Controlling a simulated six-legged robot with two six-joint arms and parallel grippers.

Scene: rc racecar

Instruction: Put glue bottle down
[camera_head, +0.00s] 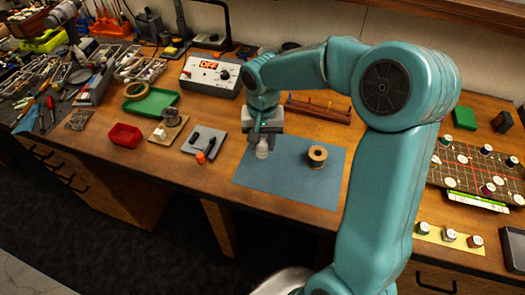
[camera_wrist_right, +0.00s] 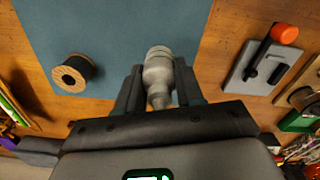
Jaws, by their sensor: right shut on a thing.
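The glue bottle (camera_head: 262,151) is small and whitish. My right gripper (camera_head: 264,141) is shut on it, over the left part of the blue-grey mat (camera_head: 290,190). In the right wrist view the bottle (camera_wrist_right: 158,72) sits between the two dark fingers of the gripper (camera_wrist_right: 157,92), with its narrow tip towards the palm. I cannot tell whether its lower end touches the mat (camera_wrist_right: 110,25).
A spool (camera_head: 317,156) stands on the mat, right of the bottle. A grey plate with black parts (camera_head: 205,141) and an orange cap (camera_head: 200,158) lie left of the mat. A red tray (camera_head: 125,135) and a power supply (camera_head: 210,75) are further left and back. The mat's front is clear.

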